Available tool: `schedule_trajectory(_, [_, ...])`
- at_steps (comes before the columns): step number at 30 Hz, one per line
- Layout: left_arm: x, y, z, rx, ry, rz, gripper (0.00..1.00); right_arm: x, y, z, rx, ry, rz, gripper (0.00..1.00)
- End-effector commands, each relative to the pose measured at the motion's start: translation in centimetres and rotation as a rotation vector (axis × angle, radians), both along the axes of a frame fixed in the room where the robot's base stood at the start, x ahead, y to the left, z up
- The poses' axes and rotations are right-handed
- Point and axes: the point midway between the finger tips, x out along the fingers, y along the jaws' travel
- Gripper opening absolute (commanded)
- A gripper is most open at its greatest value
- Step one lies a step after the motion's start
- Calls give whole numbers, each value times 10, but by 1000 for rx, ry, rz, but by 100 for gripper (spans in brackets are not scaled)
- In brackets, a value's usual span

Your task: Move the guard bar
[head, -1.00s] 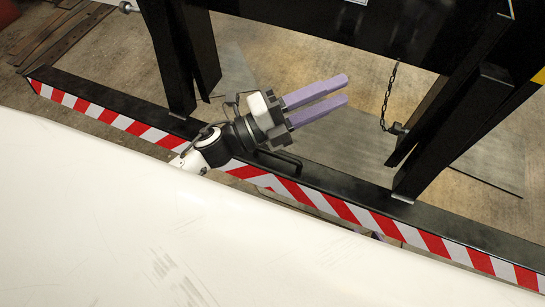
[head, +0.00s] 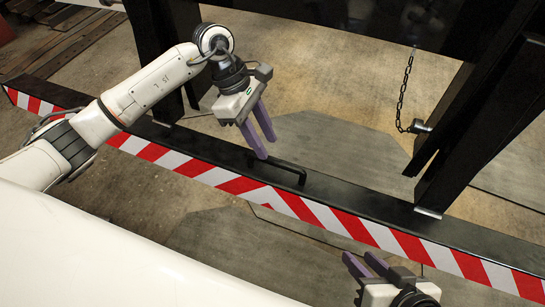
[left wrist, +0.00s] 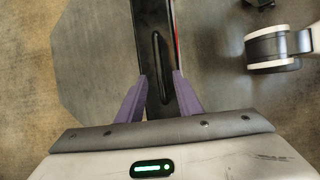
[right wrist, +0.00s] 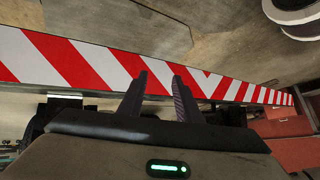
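The guard bar (head: 395,211) is a long black beam with a red and white striped front face, running from upper left to lower right in the head view. A black handle (head: 290,166) stands on its top and also shows in the left wrist view (left wrist: 160,68). My left gripper (head: 268,147) is open and empty, pointing down just left of the handle, with its fingers either side of the bar in the left wrist view.
Black posts stand behind the bar at left (head: 170,45) and right (head: 470,150). A chain (head: 402,95) hangs beside the right post. My white body covers the lower left. Bare concrete floor (head: 330,80) lies behind the bar.

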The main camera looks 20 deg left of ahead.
Motion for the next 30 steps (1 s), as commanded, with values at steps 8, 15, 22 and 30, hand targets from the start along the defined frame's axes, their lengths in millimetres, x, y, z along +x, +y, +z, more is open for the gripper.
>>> schedule_trajectory(8, [-1, -18, -43, -3, 2, 2, 33, 3, 8, 6, 49, -35, 0, 31])
schedule_trajectory(15, [-1, -22, -51, -4, -1, 2, 33, 5, 10, 11, 61, -46, -2, 31])
schedule_trajectory(22, [-1, -22, -51, -3, 0, 1, 26, 5, 10, 12, 62, -45, -1, 31])
schedule_trajectory(30, [-1, -22, -51, -3, 0, 2, 0, 5, 10, 12, 62, -45, -1, 31])
